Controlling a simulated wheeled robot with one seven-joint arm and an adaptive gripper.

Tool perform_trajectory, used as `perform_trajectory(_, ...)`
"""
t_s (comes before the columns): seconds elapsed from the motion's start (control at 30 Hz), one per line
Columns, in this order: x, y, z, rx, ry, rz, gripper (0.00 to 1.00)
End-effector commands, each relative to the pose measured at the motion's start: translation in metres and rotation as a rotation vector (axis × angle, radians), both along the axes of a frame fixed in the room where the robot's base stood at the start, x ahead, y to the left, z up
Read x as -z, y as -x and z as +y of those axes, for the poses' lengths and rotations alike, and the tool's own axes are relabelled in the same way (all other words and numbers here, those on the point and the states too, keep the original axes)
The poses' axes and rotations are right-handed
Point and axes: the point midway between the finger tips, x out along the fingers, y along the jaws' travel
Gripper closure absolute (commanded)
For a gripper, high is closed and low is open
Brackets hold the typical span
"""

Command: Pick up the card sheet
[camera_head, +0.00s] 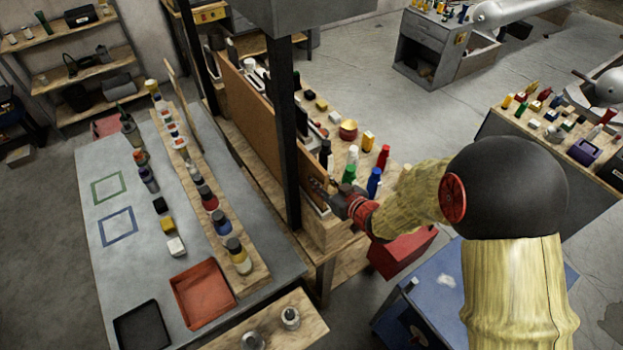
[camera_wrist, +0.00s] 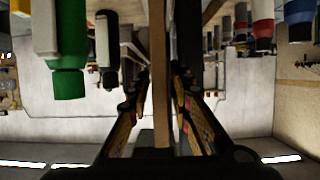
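The card sheet appears to be the thin brown upright panel (camera_head: 262,122) along the wooden bench in the head view, partly hidden by a dark post. In the wrist view, the brown sheet (camera_wrist: 160,60) shows edge-on as a narrow upright strip between the two fingers of my gripper (camera_wrist: 160,95). The fingers stand apart on either side of it, with narrow gaps visible, so the gripper looks open around the sheet's edge. Contact at the tips is hard to make out.
Several bottles, including a green one (camera_head: 349,173) and a blue one (camera_head: 374,182), stand right of the sheet near my gripper. A dark post (camera_head: 287,135) rises left of my gripper. A grey table (camera_head: 130,240) with a red tray (camera_head: 203,294) is at the left.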

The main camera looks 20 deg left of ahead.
Motion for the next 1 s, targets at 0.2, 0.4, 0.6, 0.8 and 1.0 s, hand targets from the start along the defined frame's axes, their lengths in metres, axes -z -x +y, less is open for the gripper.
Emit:
perform_trajectory(0.2,0.012,-0.019,0.024,-0.002,0.001,0.002,0.79)
perform_trajectory(0.4,0.018,-0.030,0.036,-0.001,0.001,0.001,0.79)
perform_trajectory(0.6,0.019,-0.032,0.037,0.000,0.001,0.001,0.79)
perform_trajectory(0.8,0.019,-0.031,0.037,0.000,0.001,0.001,0.86)
perform_trajectory(1.0,0.019,-0.031,0.037,0.000,0.001,0.001,0.97)
